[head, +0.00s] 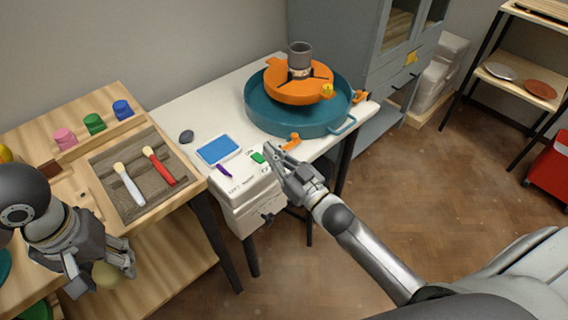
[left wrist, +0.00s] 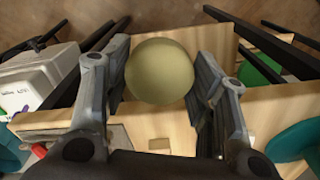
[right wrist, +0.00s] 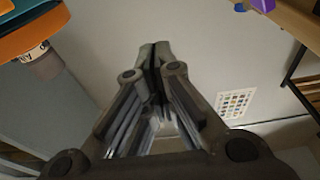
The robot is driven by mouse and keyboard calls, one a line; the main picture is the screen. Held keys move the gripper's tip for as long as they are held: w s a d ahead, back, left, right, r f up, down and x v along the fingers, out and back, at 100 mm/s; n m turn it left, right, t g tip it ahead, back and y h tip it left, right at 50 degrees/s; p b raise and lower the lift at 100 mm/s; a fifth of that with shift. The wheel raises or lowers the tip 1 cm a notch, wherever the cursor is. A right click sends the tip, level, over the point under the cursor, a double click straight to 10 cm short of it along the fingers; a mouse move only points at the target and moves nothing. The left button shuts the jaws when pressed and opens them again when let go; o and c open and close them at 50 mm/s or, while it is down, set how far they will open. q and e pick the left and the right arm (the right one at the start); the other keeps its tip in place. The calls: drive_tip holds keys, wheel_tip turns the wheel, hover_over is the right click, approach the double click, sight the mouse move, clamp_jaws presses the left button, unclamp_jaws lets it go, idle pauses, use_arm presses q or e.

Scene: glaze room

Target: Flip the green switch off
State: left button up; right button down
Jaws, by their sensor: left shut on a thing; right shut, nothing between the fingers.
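The green switch (head: 257,157) is a small tab on top of a white box (head: 243,192) at the near corner of the white table. Printed labels sit around it. My right gripper (head: 270,153) is shut and empty, with its tips just right of the green switch in the head view; I cannot tell whether they touch it. The right wrist view shows the closed fingers (right wrist: 153,52) but not the switch. My left gripper (head: 103,268) is shut on an olive ball (left wrist: 160,72), held off the front edge of the wooden bench.
A purple switch (head: 224,171) is on the same box, left of the green one. An orange handle (head: 291,141) lies close behind my right gripper. A teal basin (head: 345,126) with an orange wheel (head: 299,91) stands behind. Brushes lie in a tray (head: 119,202) on the bench.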

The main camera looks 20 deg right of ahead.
sight(259, 158)
drive_tip(key=shift+w+a+f, duration=0.1)
drive_tip(key=shift+w+a, duration=0.1)
drive_tip(key=shift+w, duration=0.4)
drive_tip(key=shift+w+a, duration=0.2)
drive_tip(key=shift+w, duration=0.4)
use_arm(q)
drive_tip(key=shift+f, duration=0.1)
use_arm(e)
drive_tip(key=shift+s+d+f, duration=0.1)
drive_tip(key=shift+s+f, duration=0.05)
drive_tip(key=shift+f, duration=0.5)
drive_tip(key=shift+s+f, duration=0.15)
drive_tip(key=shift+f, duration=0.45)
drive_tip(key=shift+s+f, duration=0.1)
drive_tip(key=shift+f, duration=0.35)
